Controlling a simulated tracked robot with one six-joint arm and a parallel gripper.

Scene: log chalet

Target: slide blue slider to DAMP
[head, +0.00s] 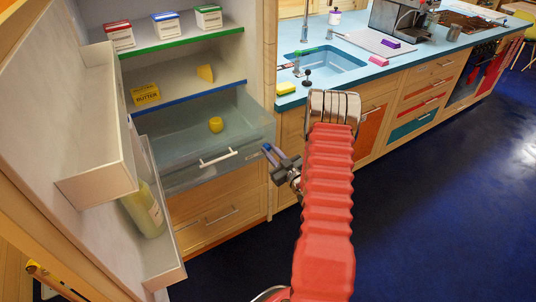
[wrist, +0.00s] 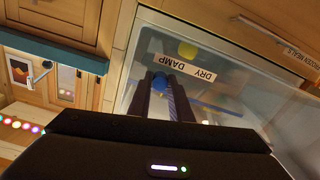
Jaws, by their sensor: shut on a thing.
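The blue slider (wrist: 159,84) shows between my fingers in the wrist view, on the front of a clear fridge drawer (head: 185,175). My gripper (wrist: 163,86) is shut on it, and the fingers hide part of it. A white label (wrist: 190,69) reading DRY and DAMP appears upside down just above the fingertips, with DAMP on the left and DRY on the right. The slider looks nearer the DAMP end in the picture. In the head view my gripper (head: 269,153) is at the right end of the drawer front, and the slider is hidden there.
A yellow round thing (head: 215,124) lies in the drawer, which has a white handle (head: 218,158). The open fridge door with shelves and a bottle (head: 145,210) stands at left. The blue counter (head: 290,100) is at right. Dark floor (head: 430,200) is clear.

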